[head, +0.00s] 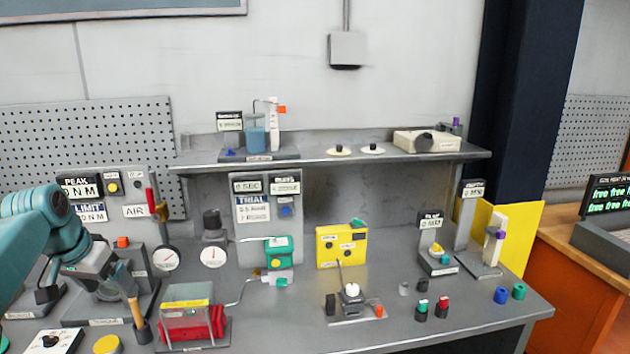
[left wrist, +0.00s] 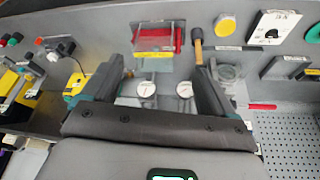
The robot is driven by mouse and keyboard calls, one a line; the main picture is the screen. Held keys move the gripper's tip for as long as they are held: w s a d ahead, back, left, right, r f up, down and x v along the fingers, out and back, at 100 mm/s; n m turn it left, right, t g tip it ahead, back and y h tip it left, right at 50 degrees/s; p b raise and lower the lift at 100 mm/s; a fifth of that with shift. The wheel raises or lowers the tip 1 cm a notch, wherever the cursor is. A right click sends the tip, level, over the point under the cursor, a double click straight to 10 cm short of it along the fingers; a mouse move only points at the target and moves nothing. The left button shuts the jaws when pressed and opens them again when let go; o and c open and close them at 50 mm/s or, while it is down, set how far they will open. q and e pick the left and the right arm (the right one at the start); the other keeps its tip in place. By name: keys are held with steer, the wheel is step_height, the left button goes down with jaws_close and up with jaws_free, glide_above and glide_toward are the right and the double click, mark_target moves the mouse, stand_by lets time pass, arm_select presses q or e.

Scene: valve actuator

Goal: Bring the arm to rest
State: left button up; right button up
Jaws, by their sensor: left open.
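My left arm comes in from the left in the head view, teal and grey. Its gripper (head: 118,280) hangs over the left part of the bench, above a dark fixture and near a wooden-handled tool (head: 135,310) in a dark holder. In the left wrist view the two dark fingers of the left gripper (left wrist: 155,72) stand wide apart with nothing between them. Two round gauges (left wrist: 146,88) and a red box with a clear cover (left wrist: 157,38) show beyond them. The tool's handle (left wrist: 198,48) is near the tip of the right-hand finger. My right gripper is in neither view.
The grey bench (head: 420,335) carries several devices: a red box with a clear cover (head: 193,322), a green unit (head: 279,252), a yellow box (head: 341,245) and small coloured cylinders (head: 442,307). A raised shelf (head: 330,159) runs behind. The bench's front middle is fairly clear.

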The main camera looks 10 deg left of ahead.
arm_select(q)
steer(key=w+d+f+b, duration=0.1)
steer(key=w+d+f, duration=0.15)
steer(key=f, duration=0.45)
steer(key=w+d+f+g+h, duration=0.1)
steer(key=d+f, duration=0.3)
steer(key=f, duration=0.2)
steer(key=w+d+f+b, duration=0.1)
steer(key=d+f, duration=0.2)
steer(key=f, duration=0.4)
steer(key=s+d+f+h+b, duration=0.1)
steer(key=s+d+f, duration=0.1)
steer(key=d+f, duration=0.45)
steer(key=s+d+f+h, duration=0.1)
steer(key=s+d+f, duration=0.25)
steer(key=f, duration=0.65)
steer(key=s+d+f+g+b, duration=0.1)
steer(key=s+d+f, duration=0.3)
steer(key=s, duration=0.4)
steer(key=s+d+f+n+g+b, duration=0.1)
steer(key=s+d+f, duration=0.4)
steer(key=s, duration=0.3)
steer(key=s+d+f+g+b, duration=0.1)
steer(key=s+d+f, duration=0.3)
steer(key=s+d, duration=0.2)
steer(key=shift+s+f+n+h, duration=0.3)
steer(key=shift+s+f+h, duration=0.1)
steer(key=shift+s, duration=0.55)
